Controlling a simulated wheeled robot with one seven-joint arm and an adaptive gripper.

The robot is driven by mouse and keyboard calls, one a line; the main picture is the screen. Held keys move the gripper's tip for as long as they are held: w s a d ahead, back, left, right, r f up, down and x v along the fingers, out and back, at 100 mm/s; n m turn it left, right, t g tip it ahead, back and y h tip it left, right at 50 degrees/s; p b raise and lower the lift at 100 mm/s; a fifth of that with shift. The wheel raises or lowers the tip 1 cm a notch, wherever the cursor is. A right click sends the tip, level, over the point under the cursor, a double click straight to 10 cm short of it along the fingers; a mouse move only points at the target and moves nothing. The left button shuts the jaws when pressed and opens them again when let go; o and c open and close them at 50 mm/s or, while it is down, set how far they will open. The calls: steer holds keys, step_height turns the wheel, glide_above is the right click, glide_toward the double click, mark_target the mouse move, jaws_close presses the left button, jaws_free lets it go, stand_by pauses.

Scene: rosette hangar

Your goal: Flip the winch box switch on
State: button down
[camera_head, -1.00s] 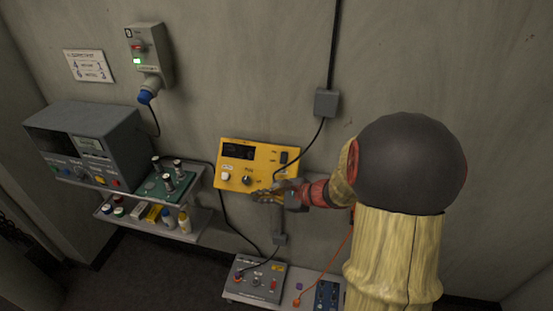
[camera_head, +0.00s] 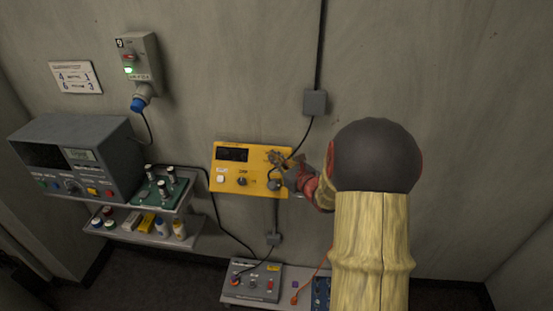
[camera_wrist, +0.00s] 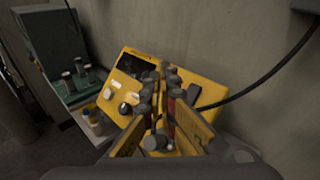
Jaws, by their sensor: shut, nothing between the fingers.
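A yellow control box (camera_head: 228,154), which I take for the winch box, is on the wall. It has a dark display (camera_head: 232,155), a white button (camera_head: 220,180) and a black knob (camera_head: 242,181). In the wrist view, a black rocker switch (camera_wrist: 193,94) shows on its right side. My gripper (camera_head: 274,156) is shut and empty, in front of the box's upper right part. It hides the rocker in the head view. In the wrist view, the fingertips (camera_wrist: 168,70) are just left of the rocker; I cannot tell whether they touch the box.
A grey instrument (camera_head: 95,160) and a shelf (camera_head: 110,238) with a green board and small bottles are at left. A grey wall unit (camera_head: 135,62) with a green light hangs above. Black cables run past the yellow box. A grey box (camera_head: 258,282) sits below.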

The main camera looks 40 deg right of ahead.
steer(key=w+d+f+b, duration=0.1)
steer(key=w+d+f, duration=0.1)
steer(key=w+d+f+b, duration=0.1)
steer(key=w+d+f, duration=0.1)
steer(key=shift+d+f+b, duration=0.15)
steer(key=shift+d+b, duration=0.15)
steer(key=shift+w+d+f+b, duration=0.3)
steer(key=shift+w+d+b, duration=0.1)
steer(key=shift+d, duration=0.1)
steer(key=shift+f, duration=0.1)
stand_by(1.2)
steer(key=shift+w+d+f+b, duration=0.15)
steer(key=shift+w+d+b, duration=0.1)
steer(key=shift+b, duration=0.1)
steer(key=shift+f+b, duration=0.2)
steer(key=shift+b, duration=0.1)
stand_by(0.8)
